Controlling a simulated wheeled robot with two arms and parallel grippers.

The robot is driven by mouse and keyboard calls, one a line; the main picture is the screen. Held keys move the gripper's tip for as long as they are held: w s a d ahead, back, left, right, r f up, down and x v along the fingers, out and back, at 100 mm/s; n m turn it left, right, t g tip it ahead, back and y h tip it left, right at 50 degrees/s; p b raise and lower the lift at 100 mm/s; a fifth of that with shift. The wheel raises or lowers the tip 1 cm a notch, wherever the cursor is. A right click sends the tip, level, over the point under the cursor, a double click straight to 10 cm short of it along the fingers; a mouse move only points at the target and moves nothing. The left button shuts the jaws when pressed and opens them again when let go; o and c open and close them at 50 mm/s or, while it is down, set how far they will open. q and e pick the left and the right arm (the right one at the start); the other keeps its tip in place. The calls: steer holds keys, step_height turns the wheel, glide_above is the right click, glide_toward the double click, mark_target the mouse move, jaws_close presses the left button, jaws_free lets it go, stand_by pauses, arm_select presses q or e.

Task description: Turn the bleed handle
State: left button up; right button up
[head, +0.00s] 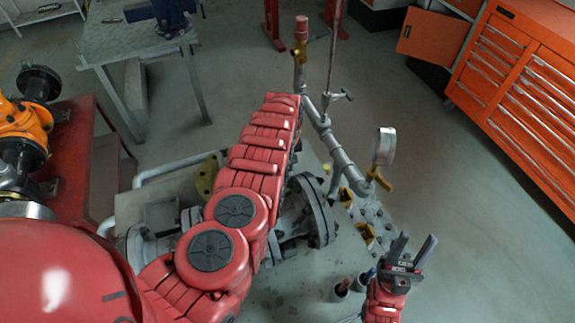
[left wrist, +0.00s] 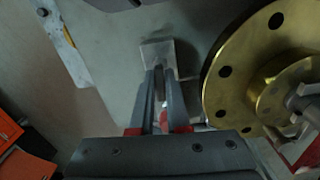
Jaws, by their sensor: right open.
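A small T-shaped handle (head: 342,95) sits on the thin grey pipe at the upper centre of the head view. I cannot tell which is the bleed handle. My right gripper (head: 412,245) is open and empty at the lower right, apart from all three. My left gripper is hidden behind its red arm in the head view. In the left wrist view its fingers (left wrist: 161,80) are close together with a narrow gap, pointing at a pale square plate.
A grey flange (head: 311,210) shows beside my left arm. An orange tool cabinet (head: 520,85) is at right. In the left wrist view, a brass bolted flange (left wrist: 237,92) lies just right of my fingers.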

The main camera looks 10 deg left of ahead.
arm_select(q)
steer(key=o, duration=0.4)
steer(key=shift+r, duration=0.1)
step_height(320, 180, up, 9)
steer(key=shift+f+b, duration=0.15)
steer(key=shift+b, duration=0.95)
steer(key=shift+r+p, duration=0.4)
steer(key=shift+r, duration=3.8)
